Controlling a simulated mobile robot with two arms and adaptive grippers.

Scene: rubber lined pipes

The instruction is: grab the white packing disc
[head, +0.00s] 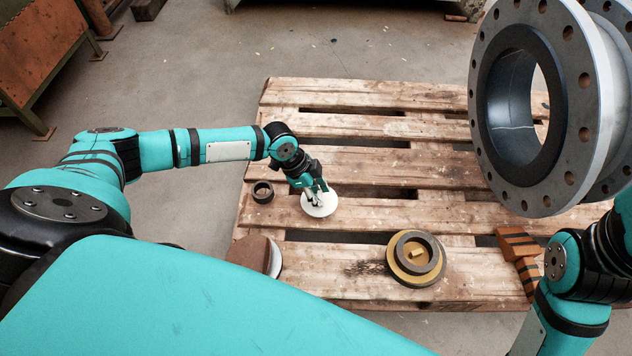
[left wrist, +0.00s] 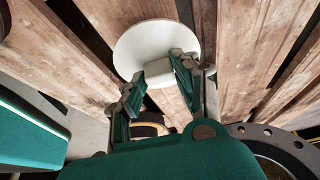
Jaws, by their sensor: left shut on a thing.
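The white packing disc (head: 321,210) is a flat, round white plate over the near left part of the wooden pallet. My left gripper (head: 315,198) is above it, its fingers pointing down. In the left wrist view the disc (left wrist: 150,42) has a small pale block-like grip (left wrist: 160,74) at its near side. The fingers of my left gripper (left wrist: 160,76) are shut on this grip. I cannot tell whether the disc touches the boards. My right arm shows at the right edge of the head view, but its gripper is out of view.
The pallet (head: 420,128) also bears a small dark ring (head: 262,192), a brown-and-white disc (head: 273,258), a brass disc with a dark ring (head: 415,258) and orange-black blocks (head: 518,245). A large flanged pipe (head: 597,100) looms at right. The pallet's middle is clear.

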